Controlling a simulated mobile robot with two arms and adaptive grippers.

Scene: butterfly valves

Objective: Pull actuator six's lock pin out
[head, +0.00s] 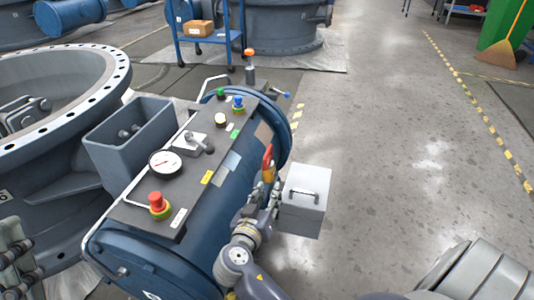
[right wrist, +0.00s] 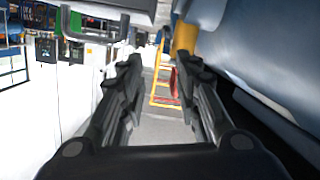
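The actuator (head: 228,185) is a large blue cylinder with a dark control panel on top; I cannot read its number. A red and orange piece (head: 267,158), which looks like the lock pin's handle, stands on its right side. My right gripper (head: 269,186) is right beside this piece, on the near side. In the right wrist view its two fingers (right wrist: 160,66) are apart with nothing clearly held between them. A yellow collar (right wrist: 186,38) and a small red part (right wrist: 173,82) show near the right finger. Part of my left gripper (head: 16,258) shows at the left edge; its fingertips are unclear.
A grey box with a handle (head: 304,200) stands right of my right gripper. The panel carries a gauge (head: 165,163) and a red button (head: 157,203). A large flanged valve body (head: 55,90) fills the left. The floor (head: 400,150) at right is clear.

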